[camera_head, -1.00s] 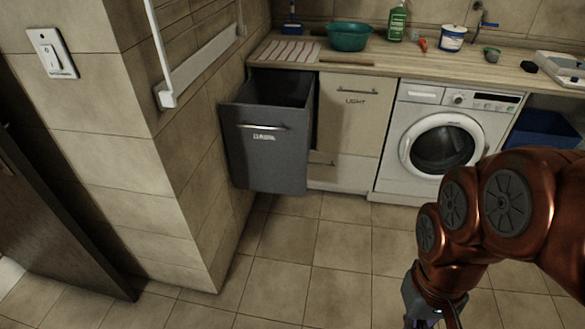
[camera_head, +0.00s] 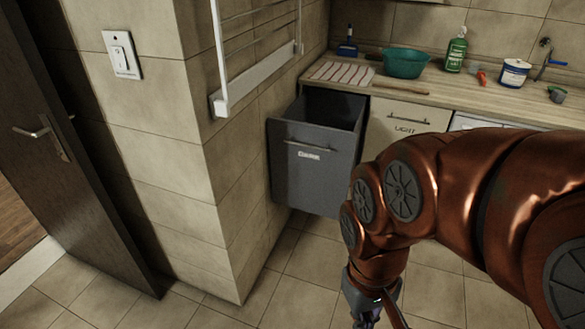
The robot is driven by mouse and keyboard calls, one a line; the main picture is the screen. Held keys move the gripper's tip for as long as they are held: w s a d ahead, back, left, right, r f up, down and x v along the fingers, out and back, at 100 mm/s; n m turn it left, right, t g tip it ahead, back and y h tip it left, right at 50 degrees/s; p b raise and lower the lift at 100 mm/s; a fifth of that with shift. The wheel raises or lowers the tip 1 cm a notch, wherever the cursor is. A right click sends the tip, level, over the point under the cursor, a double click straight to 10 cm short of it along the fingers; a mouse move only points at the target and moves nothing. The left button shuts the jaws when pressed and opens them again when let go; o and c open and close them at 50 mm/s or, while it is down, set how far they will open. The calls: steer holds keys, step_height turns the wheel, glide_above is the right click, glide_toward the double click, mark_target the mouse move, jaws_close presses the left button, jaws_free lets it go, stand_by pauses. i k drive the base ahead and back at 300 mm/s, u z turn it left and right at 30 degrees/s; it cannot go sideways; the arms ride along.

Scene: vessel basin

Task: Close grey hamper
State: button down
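The grey hamper (camera_head: 312,177) is a dark grey pull-out bin under the left end of the counter. It stands pulled out, with its top open and its inside empty as far as I can see. Its front has a horizontal metal bar handle (camera_head: 309,149) and a label reading as "DARK". My gripper (camera_head: 368,318) is at the bottom edge, low in front of the hamper and to its right, apart from it. Only its upper part shows; the fingertips are cut off by the frame.
A tiled wall corner (camera_head: 215,200) juts out left of the hamper, with a drying rack (camera_head: 222,100) on it. A "LIGHT" cabinet front (camera_head: 405,125) is right of the hamper. A dark door (camera_head: 75,190) stands at far left. The floor between is clear.

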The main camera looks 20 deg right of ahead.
mark_target(313, 147)
steer(key=u, duration=0.25)
steer(key=i, duration=0.85)
steer(key=z, duration=0.1)
